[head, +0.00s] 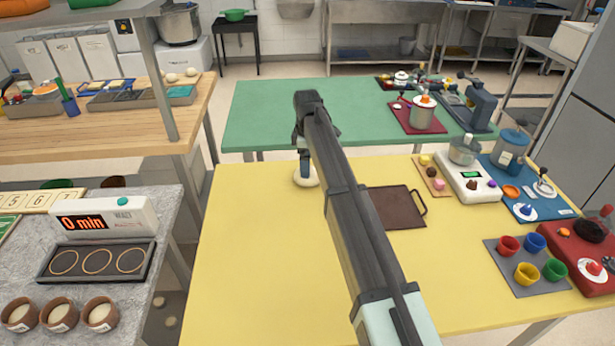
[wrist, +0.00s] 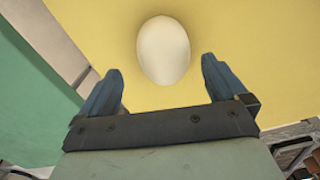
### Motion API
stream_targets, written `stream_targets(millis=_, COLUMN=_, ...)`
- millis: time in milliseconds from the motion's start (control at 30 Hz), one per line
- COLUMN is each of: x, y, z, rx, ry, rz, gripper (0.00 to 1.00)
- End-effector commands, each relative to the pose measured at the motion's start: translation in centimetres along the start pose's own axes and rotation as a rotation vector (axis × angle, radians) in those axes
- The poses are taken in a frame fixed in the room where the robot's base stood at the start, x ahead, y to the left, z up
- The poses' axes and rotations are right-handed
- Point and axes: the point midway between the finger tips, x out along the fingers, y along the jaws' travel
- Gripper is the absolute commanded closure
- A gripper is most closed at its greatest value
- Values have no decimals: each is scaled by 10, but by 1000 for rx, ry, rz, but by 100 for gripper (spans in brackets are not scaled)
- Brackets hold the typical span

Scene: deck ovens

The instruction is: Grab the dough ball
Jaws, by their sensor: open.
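A pale, rounded dough ball (head: 307,178) sits on the yellow table (head: 250,270), near its far edge. My gripper (head: 304,160) is above it, pointing down, and hides part of it in the head view. In the wrist view the whole dough ball (wrist: 163,48) shows against the yellow surface, just beyond and between the two blue fingertips of my gripper (wrist: 160,72). The fingers are apart and nothing is between them. The height gap between fingertips and ball is hard to tell.
A brown board with a handle (head: 397,207) lies right of the ball. Cups on a grey mat (head: 512,284) and a white device (head: 470,184) stand farther right. A counter with dough bowls (head: 60,318) is at left. The table's left part is clear.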

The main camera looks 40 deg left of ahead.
Motion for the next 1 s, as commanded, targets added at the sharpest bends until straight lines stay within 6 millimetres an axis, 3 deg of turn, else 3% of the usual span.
stream_targets(millis=167, x=10, y=-2, z=1, rx=0, ry=0, rz=-1, gripper=1)
stream_targets(millis=500, x=49, y=-6, z=2, rx=1, ry=1, rz=0, gripper=1)
stream_targets(millis=767, x=52, y=-6, z=2, rx=1, ry=1, rz=2, gripper=1)
stream_targets(millis=1000, x=52, y=-6, z=2, rx=1, ry=1, rz=1, gripper=23)
